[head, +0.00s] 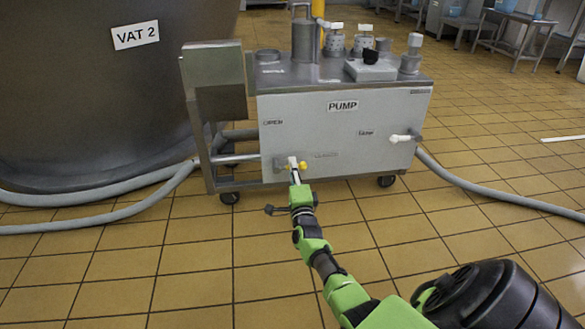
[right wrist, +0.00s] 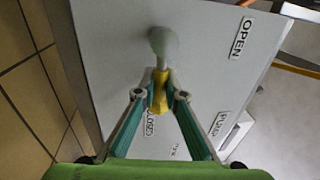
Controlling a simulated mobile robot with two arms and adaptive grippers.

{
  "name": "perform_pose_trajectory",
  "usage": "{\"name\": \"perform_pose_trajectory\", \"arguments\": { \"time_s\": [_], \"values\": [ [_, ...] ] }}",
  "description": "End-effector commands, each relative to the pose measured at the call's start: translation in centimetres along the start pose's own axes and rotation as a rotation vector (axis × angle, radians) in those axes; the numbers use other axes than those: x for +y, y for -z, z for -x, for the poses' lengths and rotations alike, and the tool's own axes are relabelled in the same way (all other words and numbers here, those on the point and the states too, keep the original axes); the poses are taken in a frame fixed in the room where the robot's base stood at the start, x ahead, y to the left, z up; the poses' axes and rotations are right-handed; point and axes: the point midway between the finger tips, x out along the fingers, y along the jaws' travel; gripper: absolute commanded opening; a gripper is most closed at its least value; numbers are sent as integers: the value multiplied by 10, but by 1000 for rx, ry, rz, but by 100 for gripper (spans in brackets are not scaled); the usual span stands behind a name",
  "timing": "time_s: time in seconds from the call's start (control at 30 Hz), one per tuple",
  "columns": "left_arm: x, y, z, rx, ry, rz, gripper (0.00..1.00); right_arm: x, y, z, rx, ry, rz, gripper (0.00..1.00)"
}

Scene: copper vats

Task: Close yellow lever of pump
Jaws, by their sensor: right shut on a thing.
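The pump (head: 345,110) is a grey metal box on wheels with a PUMP label. Its yellow lever (head: 303,164) is low on the front face, mostly hidden by my right gripper (head: 295,174). In the right wrist view, the lever (right wrist: 158,92) runs from a pale grey pivot (right wrist: 163,42) down between the fingertips of my right gripper (right wrist: 159,97), which is shut on it. The lever's yellow end points toward the CLOSED label (right wrist: 150,122), away from the OPEN label (right wrist: 241,38). My left gripper is in neither view.
A second, white-handled valve (head: 403,138) sticks out at the pump's right side. Grey hoses (head: 95,200) run along the floor on the left, and another hose (head: 490,191) on the right. VAT 2 (head: 90,95) stands at the left. The tiled floor in front is mostly clear.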

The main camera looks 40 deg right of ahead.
Motion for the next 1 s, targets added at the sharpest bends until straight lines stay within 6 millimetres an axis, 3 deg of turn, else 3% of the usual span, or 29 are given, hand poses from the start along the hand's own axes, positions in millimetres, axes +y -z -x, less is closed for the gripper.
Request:
{"name": "perform_pose_trajectory", "arguments": {
  "time_s": [0.57,0.6,0.63,1.0],
  "values": [
    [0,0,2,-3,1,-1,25,2,0,0,6,-3,-35,0],
    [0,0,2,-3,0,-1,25,2,0,0,6,-3,-35,18],
    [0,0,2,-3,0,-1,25,2,0,0,6,-2,-35,26],
    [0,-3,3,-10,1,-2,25,0,0,0,6,0,-31,28]
  ]
}}
